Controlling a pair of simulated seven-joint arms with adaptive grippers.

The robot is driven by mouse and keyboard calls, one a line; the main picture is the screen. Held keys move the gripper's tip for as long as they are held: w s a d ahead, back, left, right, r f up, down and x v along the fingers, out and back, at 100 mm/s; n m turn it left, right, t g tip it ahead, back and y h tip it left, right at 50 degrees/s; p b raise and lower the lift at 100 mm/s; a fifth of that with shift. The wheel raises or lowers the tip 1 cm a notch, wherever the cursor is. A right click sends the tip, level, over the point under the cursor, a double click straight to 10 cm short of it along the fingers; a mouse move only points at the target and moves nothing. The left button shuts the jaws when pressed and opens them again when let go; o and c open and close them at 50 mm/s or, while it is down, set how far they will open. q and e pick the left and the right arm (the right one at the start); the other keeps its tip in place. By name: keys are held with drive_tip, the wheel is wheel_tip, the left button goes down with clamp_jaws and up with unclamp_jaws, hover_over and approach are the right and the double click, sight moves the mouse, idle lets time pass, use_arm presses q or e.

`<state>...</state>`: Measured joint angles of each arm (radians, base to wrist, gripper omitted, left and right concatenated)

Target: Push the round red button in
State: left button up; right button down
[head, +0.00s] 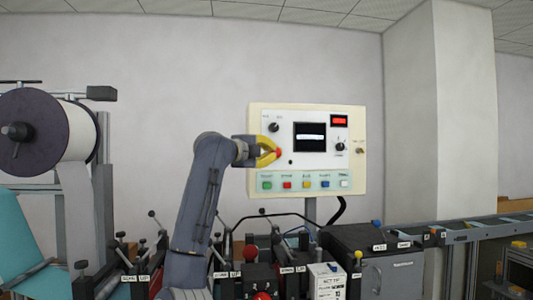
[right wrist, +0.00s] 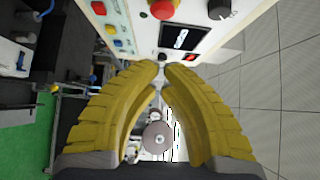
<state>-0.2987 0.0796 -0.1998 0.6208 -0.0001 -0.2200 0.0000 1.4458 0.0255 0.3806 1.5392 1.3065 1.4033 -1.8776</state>
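In the right wrist view the red button (right wrist: 163,9) stands out from the panel at the top edge, partly cut off. My right gripper (head: 276,153) is in front of the panel's left side. Its fingertips (right wrist: 162,66) come together with nothing held between them, and appear below the button in the wrist view. I cannot tell whether they touch it. My left gripper is not in view.
A black knob (head: 273,127) is above the button, a dark screen (head: 310,136) to its right, and a row of coloured square buttons (head: 286,185) below. A machine with levers and boxes (head: 327,281) stands under the panel. A large roll (head: 35,130) is at left.

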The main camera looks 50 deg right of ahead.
sight(279, 152)
drive_tip(key=d, duration=0.2)
drive_tip(key=w+d, duration=0.1)
drive_tip(key=d, duration=0.2)
drive_tip(key=w+d, duration=0.1)
drive_tip(key=d, duration=0.2)
drive_tip(key=shift+d, duration=0.1)
drive_tip(key=shift+w+d+f, duration=0.1)
drive_tip(key=shift+w+d, duration=0.55)
drive_tip(key=shift+w, duration=0.3)
drive_tip(key=shift+d, duration=0.15)
